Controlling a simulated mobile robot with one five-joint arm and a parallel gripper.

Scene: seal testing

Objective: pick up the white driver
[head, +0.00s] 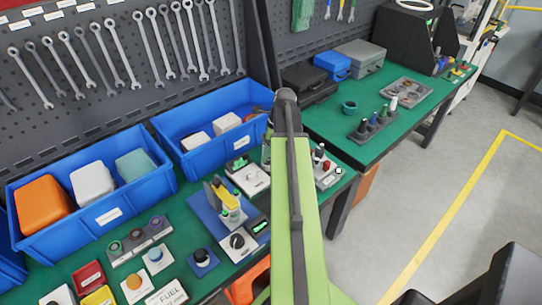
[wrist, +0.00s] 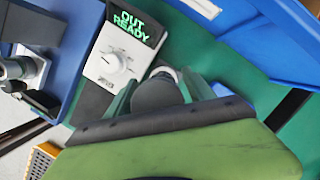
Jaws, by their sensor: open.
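What looks like the white driver (head: 393,103) stands upright at the right end of a dark rack (head: 374,125) on the right-hand green bench in the head view. Darker-handled drivers stand beside it. It does not show in the wrist view. My gripper (wrist: 165,80) shows in the wrist view with its jaws apart, beside a white dial unit reading "OUT READY" (wrist: 125,55). A dark rounded shape shows between the jaws; I cannot tell what it is. In the head view my green arm hides most of the gripper, which is well left of the rack.
Blue bins (head: 95,190) line the left bench, with a fixture (head: 228,205) and button boxes in front. On the right bench are a teal ring (head: 349,107), a grey tray (head: 406,90) and cases (head: 360,57). Bare green surface lies around the rack.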

